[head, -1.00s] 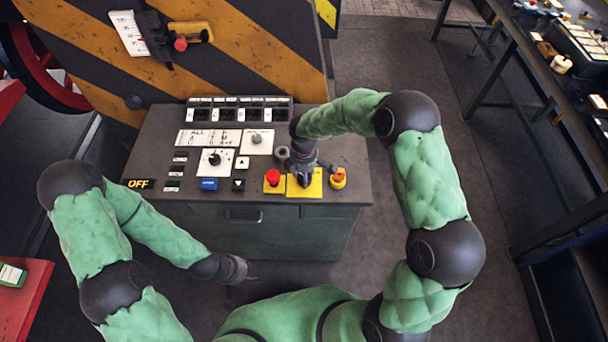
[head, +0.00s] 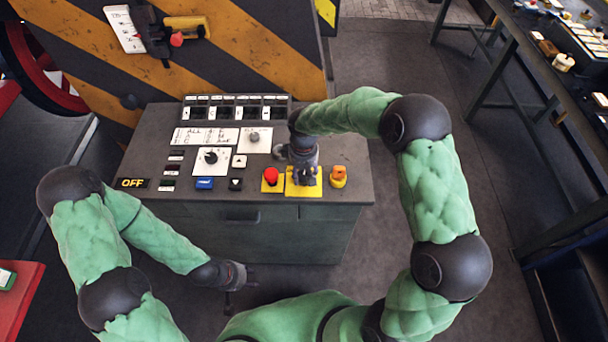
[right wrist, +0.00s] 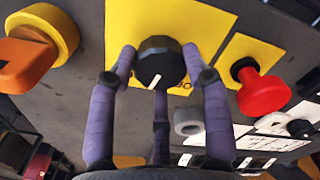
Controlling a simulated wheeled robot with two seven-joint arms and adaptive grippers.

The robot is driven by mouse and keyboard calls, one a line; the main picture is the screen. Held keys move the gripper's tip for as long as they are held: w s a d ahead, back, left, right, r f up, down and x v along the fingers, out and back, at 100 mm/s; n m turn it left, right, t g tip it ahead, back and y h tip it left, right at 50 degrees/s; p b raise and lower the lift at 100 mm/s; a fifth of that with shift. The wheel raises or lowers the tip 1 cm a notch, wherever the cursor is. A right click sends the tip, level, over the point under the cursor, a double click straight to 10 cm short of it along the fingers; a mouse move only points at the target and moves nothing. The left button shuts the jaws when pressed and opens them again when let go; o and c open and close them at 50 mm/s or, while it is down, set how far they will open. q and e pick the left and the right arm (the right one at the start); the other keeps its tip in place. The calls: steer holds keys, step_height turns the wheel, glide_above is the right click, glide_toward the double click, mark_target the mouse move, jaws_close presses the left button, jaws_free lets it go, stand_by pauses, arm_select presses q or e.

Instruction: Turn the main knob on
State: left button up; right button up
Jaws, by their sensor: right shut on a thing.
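The main knob (right wrist: 158,62) is black with a short white line on it and sits on a yellow plate (right wrist: 210,25) with dark lettering partly hidden. My right gripper (right wrist: 158,72) has its purple fingers closed around the knob, one on each side and a third below. In the head view my right gripper (head: 304,178) is over the yellow plate (head: 292,188) and hides the knob. My left gripper (head: 240,278) hangs low in front of the console, away from it. Its fingers are too small and dark to judge. A display (head: 131,183) on the console reads OFF in yellow.
A red push button (head: 270,175) is left of the yellow plate, and an orange switch (head: 339,176) is right of it. The grey console (head: 150,140) also carries a black dial (head: 211,156), a blue button (head: 204,183) and several small displays.

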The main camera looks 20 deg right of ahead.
mark_target(303, 174)
steer(key=m+b, duration=0.2)
steer(key=m, duration=0.4)
steer(key=shift+w+a, duration=0.1)
steer(key=shift+m, duration=0.5)
steer(key=shift+w+r, duration=0.15)
steer(key=shift+w, duration=0.05)
steer(key=o, duration=0.9)
steer(key=shift+o, duration=1.2)
step_height(303, 174, up, 12)
steer(key=shift+s, duration=0.1)
